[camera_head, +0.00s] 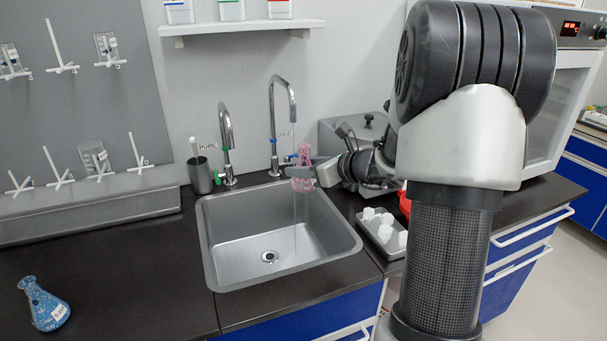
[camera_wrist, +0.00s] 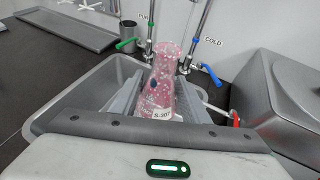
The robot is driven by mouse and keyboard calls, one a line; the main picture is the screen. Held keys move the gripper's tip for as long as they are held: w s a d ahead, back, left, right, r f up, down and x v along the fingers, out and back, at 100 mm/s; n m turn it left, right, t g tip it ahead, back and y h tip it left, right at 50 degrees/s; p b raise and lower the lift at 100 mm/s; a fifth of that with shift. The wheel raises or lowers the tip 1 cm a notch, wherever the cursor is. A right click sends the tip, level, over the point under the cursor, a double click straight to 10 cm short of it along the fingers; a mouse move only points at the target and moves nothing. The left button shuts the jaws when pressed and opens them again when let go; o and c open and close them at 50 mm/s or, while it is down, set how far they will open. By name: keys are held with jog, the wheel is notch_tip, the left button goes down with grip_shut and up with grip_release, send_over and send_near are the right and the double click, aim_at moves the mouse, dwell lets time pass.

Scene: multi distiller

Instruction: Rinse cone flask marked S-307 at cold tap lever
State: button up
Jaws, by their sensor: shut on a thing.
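My gripper (camera_head: 302,180) is shut on a cone flask of pink speckled glass (camera_head: 304,154), above the sink's back right part. A thin pale vertical line below the spout, beside the flask, looks like running water.
The sink (camera_head: 225,265) is otherwise empty. The PURE tap (camera_head: 226,140) with a green lever and a grey cup (camera_head: 200,175) stand left. A blue flask (camera_head: 43,304) is on the left counter. A tray of white pieces (camera_head: 372,238) and a grey box (camera_wrist: 290,105) are right.

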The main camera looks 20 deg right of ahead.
jog(key=w+p, duration=0.2)
jog(key=w, duration=0.5)
jog(key=shift+w, duration=0.3)
jog(key=shift+s, duration=0.1)
dwell(4.7)
jog(key=shift+s+b, duration=1.1)
jog(key=shift+s, duration=2.35)
jog(key=a+r+m+t+h+p, duration=0.1)
jog(key=a+m+h+p, duration=0.3)
jog(key=a, duration=0.4)
jog(key=shift+s+a+h, duration=0.3)
jog(key=shift+s+h, duration=0.15)
jog(key=shift+h, duration=0.05)
